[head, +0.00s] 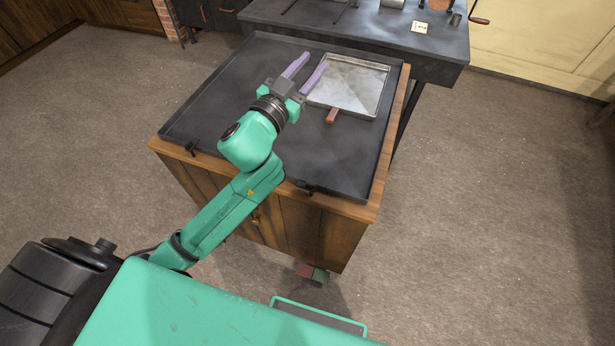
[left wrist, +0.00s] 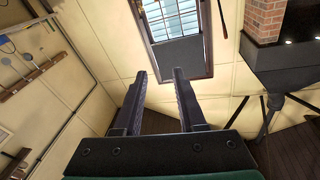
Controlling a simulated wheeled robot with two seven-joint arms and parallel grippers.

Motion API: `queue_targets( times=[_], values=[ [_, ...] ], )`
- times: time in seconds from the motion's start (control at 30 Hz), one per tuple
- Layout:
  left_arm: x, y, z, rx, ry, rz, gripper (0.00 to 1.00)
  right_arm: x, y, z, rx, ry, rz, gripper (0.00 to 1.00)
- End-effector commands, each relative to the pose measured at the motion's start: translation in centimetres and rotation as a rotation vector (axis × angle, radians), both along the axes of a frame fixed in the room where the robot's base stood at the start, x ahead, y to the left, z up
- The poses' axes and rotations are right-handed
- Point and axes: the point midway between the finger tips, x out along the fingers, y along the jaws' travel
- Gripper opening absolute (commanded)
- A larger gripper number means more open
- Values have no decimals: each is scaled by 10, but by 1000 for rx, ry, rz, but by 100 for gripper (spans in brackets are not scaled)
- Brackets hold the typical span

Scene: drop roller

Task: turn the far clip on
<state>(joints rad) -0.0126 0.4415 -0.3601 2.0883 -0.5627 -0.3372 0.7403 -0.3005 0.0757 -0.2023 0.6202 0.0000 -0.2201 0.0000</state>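My left gripper (head: 316,62) reaches over the dark worktop (head: 228,88), its two purple fingers spread apart with nothing between them. In the left wrist view, the fingers (left wrist: 160,73) are open and empty, pointing at a wall. Two small dark fittings, perhaps clips, sit on the worktop's near edge: one at the left corner (head: 190,149) and one further right (head: 307,188). I cannot make out a clip on the far edge or tell whether any clip is on. My right gripper is out of view.
A shallow metal tray (head: 362,84) lies on the worktop right of my left gripper. A brown handle-like piece (head: 332,116) is at its front. Another dark table (head: 400,50) stands behind. A small reddish object (head: 305,271) shows below the cabinet.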

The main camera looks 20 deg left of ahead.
Motion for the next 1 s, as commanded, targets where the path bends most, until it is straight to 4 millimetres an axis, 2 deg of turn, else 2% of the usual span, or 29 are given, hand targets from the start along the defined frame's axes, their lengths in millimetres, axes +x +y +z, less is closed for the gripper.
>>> queue_targets(
  times=[0.03, 0.1, 0.13, 0.17, 0.2, 0.27, 0.3, 0.37, 0.4, 0.43, 0.5, 0.6, 0.67, 0.77, 1.0],
  values=[
    [-2, -29, 35, 32, -128, -130, 40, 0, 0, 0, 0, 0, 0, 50],
    [-22, -80, 68, 107, -269, -387, 40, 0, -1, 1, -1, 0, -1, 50],
    [-34, -100, 72, 154, -300, -506, 40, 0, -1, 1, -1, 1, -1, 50],
    [-46, -118, 71, 211, -310, -625, 40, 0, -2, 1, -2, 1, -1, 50],
    [-62, -135, 61, 299, -291, -777, 40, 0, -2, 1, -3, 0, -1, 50],
    [-81, -145, 31, 454, -187, -978, 40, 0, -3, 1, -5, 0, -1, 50],
    [-90, -139, 6, 565, -70, -1082, 40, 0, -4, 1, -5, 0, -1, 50],
    [-98, -112, -32, 725, 160, -1174, 40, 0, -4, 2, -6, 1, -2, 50],
    [-100, -85, -52, 813, 330, -1193, 40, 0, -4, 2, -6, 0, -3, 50],
    [-101, -63, -64, 868, 455, -1189, 40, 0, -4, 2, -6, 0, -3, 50],
    [-105, -16, -80, 950, 707, -1142, 40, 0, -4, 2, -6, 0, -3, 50],
    [-110, 23, -87, 995, 912, -1077, 40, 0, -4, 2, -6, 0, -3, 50],
    [-112, 30, -90, 1000, 956, -1062, 40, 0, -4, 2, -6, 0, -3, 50],
    [-113, 25, -100, 999, 960, -1067, 40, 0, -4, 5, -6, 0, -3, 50],
    [-115, 1, -154, 998, 956, -1072, 40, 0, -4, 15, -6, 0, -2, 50]
  ],
)
